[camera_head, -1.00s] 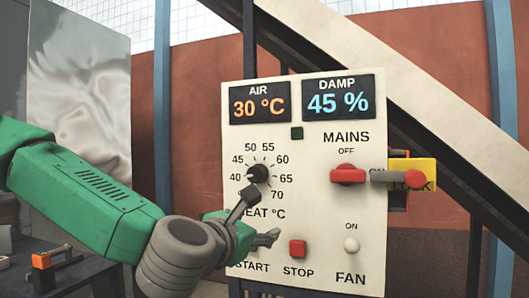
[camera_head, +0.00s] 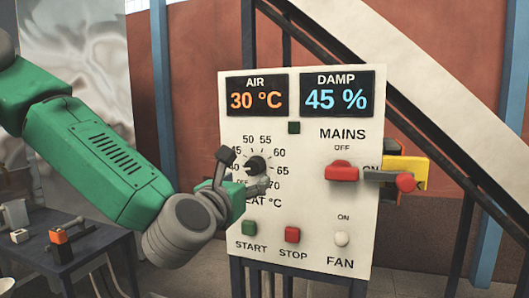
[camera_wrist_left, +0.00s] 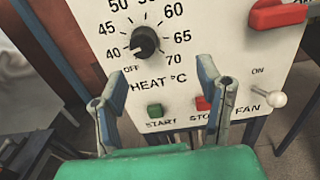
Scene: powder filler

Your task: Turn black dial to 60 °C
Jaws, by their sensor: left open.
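The black dial (camera_head: 257,165) sits on the white panel, ringed by temperature numbers. It also shows in the wrist view (camera_wrist_left: 146,41), where its pale pointer mark points lower left, near OFF and 40. My left gripper (camera_head: 243,171) is open and empty, in front of the panel at the dial's lower left in the head view. In the wrist view its two fingers (camera_wrist_left: 161,88) stand apart below the dial, with no visible contact. The gripper and wrist hide part of the scale's left and lower side in the head view. My right gripper is not in view.
Displays read AIR 30 °C (camera_head: 257,97) and DAMP 45 % (camera_head: 337,94). A green START button (camera_head: 249,228), red STOP button (camera_head: 292,235) and white FAN switch (camera_head: 342,239) sit below. The red MAINS handle (camera_head: 342,172) projects at right. A dark table (camera_head: 95,244) stands at left.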

